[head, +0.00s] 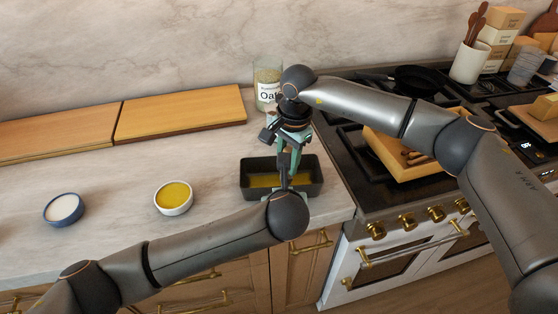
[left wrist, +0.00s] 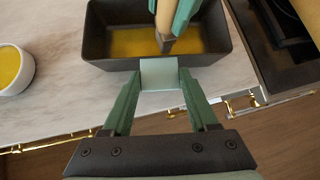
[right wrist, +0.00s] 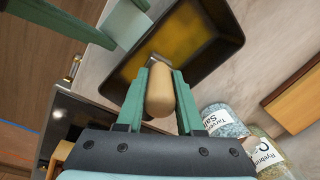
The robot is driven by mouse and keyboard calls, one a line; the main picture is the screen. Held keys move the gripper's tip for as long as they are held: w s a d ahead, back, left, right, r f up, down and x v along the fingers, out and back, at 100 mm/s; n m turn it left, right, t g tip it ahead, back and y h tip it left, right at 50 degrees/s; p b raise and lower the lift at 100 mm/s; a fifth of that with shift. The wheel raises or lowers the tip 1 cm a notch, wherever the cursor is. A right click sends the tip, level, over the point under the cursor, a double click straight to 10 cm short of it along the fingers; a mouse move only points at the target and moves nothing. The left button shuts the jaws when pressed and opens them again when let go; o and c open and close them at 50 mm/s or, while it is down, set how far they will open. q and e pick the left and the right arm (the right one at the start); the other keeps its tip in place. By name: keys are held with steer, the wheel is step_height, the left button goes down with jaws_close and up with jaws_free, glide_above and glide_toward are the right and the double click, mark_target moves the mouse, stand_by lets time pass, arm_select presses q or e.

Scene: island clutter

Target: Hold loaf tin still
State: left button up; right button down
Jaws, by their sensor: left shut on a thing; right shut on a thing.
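The dark loaf tin (head: 247,185) sits on the counter near its front edge, with a yellow coating inside its floor. It also shows in the left wrist view (left wrist: 97,35) and right wrist view (right wrist: 215,65). My left gripper (left wrist: 160,75) is shut on the tin's near long wall; in the head view my forearm partly hides it. My right gripper (right wrist: 158,85) is shut on a brush with a pale wooden handle (right wrist: 160,92). The brush points down into the tin, its dark head (left wrist: 165,44) at or just above the yellow coating; contact is unclear.
A white bowl of yellow liquid (head: 174,196) and a blue-rimmed bowl of white contents (head: 63,209) stand left of the tin. Wooden boards (head: 180,114) lie behind. A labelled oats jar (head: 268,75) stands behind my right gripper. The stove (head: 400,205) is immediately right.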

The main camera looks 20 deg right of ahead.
steer(key=shift+d, duration=0.2)
steer(key=shift+s+d, duration=0.15)
steer(key=shift+d, duration=0.55)
steer(key=shift+s+d, duration=0.15)
steer(key=shift+d, duration=0.55)
steer(key=shift+s+d, duration=0.15)
steer(key=shift+d, duration=0.6)
steer(key=shift+s+d, duration=0.1)
steer(key=shift+d, duration=0.6)
step_height(320, 180, up, 7)
